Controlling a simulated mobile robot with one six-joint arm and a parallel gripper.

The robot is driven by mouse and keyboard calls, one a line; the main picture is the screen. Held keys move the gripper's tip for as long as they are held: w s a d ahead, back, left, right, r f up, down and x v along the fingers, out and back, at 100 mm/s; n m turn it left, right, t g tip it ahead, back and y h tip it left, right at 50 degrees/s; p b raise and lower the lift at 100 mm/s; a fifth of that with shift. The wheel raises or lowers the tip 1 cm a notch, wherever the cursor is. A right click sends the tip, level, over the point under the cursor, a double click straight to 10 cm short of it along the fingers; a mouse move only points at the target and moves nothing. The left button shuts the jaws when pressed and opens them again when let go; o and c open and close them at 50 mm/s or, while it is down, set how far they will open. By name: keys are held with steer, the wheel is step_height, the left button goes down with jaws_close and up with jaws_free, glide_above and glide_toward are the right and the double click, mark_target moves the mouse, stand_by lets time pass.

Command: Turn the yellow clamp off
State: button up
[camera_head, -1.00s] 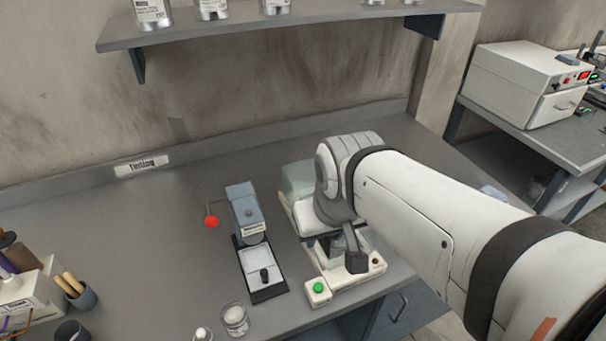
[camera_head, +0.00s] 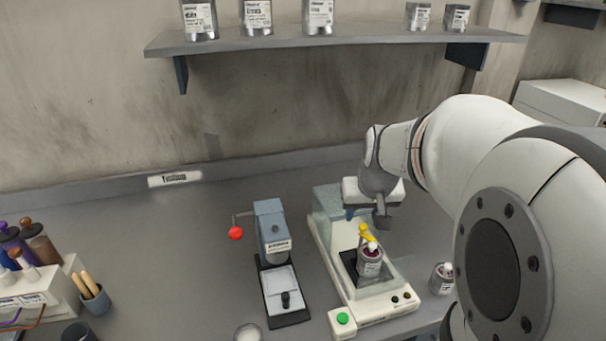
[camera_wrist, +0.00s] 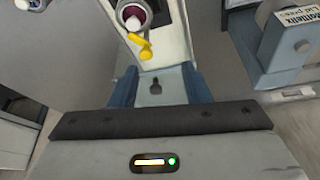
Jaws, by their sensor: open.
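The yellow clamp (camera_head: 367,233) sits at the top of a small labelled can (camera_head: 369,262) with dark purple in it. The can stands on the dark plate of a cream machine (camera_head: 347,300). In the wrist view the clamp (camera_wrist: 139,45) lies just beyond my fingers, beside the can's round top (camera_wrist: 131,17). My gripper (camera_wrist: 134,82) is open and empty, with its two blue fingers apart. In the head view my gripper (camera_head: 367,213) hangs over the machine, just above and behind the clamp; its fingers are partly hidden.
A blue-grey press (camera_head: 271,232) with a red-knobbed lever (camera_head: 236,233) stands left of the machine. Another small can (camera_head: 442,278) stands at its right. A green button (camera_head: 342,318) is at the machine's front. A shelf (camera_head: 330,37) with cans hangs above. The bench's back left is clear.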

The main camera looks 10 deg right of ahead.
mark_target(363, 226)
steer(key=shift+m, duration=0.3)
steer(key=w+d+f, duration=0.1)
steer(key=f, duration=0.2)
steer(key=w+d+f, duration=0.1)
steer(key=w+f, duration=0.1)
steer(key=f, duration=0.1)
steer(key=w+d+f, duration=0.1)
steer(key=w+f, duration=0.1)
steer(key=f, duration=0.1)
steer(key=shift+w+d, duration=0.15)
steer(key=shift+d, duration=0.1)
